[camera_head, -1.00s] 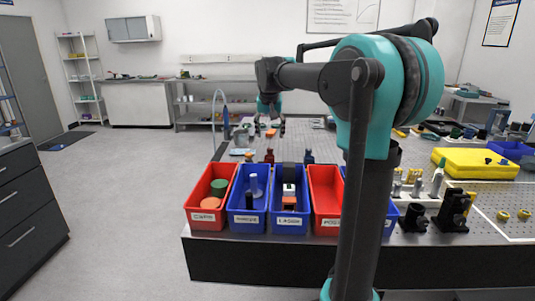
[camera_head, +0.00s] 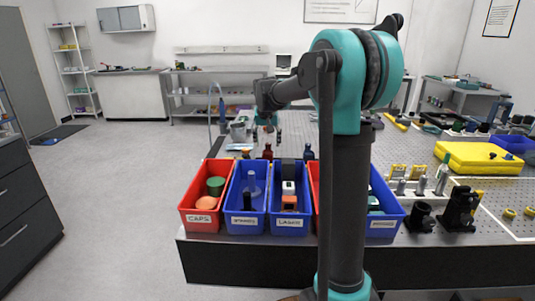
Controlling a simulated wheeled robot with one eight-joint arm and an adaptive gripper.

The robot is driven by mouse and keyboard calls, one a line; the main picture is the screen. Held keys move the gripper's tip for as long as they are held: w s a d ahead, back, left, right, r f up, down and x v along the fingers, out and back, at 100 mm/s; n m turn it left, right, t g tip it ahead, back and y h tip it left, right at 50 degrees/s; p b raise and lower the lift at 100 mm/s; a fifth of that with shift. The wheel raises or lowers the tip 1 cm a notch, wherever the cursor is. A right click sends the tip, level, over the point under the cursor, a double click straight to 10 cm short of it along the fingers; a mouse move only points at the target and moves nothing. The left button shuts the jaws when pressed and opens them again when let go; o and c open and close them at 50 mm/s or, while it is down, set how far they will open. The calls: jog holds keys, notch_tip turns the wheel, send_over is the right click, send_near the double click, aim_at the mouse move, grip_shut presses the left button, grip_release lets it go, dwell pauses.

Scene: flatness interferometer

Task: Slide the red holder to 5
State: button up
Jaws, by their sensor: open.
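A small dark red piece (camera_head: 267,152), which looks like the red holder, stands upright on the bench just behind the bins. Its base is hidden by the bins. My gripper (camera_head: 267,136) hangs from the outstretched arm over the bench, farther back and above the red piece in the picture. It is open and appears empty. I cannot tell its exact distance from the red piece. No scale or number 5 can be read in this view.
A red bin (camera_head: 205,222) and blue bins (camera_head: 245,222) line the bench's front edge. A small blue piece (camera_head: 308,153) stands right of the red one. A yellow case (camera_head: 470,157) and black mounts (camera_head: 458,211) lie right. My arm hides part of the bench.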

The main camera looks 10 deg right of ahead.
aim_at(268, 154)
jog(key=x, duration=0.7)
jog(key=shift+f, duration=0.2)
grip_shut()
jog(key=shift+d, duration=0.15)
